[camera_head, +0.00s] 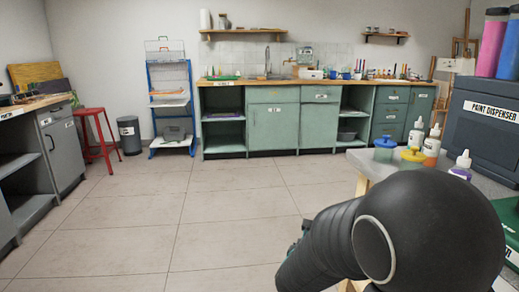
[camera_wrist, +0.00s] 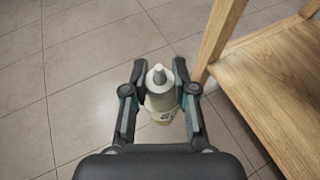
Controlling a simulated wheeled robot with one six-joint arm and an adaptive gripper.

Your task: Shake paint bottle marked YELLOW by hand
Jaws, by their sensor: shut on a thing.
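My gripper (camera_wrist: 160,92) is shut on a squeeze bottle (camera_wrist: 160,104) in the wrist view. The bottle has a pale grey cap with a pointed nozzle and a pale yellowish body. It sits between the two fingers, nozzle toward the camera, with the tiled floor below. Dark marks show on its body, but I cannot read them.
A wooden table frame (camera_wrist: 265,75) stands close to the right of my gripper. On the tabletop in the head view are an orange bottle (camera_head: 432,150), a purple bottle (camera_head: 461,170), lidded cups (camera_head: 384,150) and a paint dispenser (camera_head: 485,125). Open floor (camera_head: 200,230) lies to the left.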

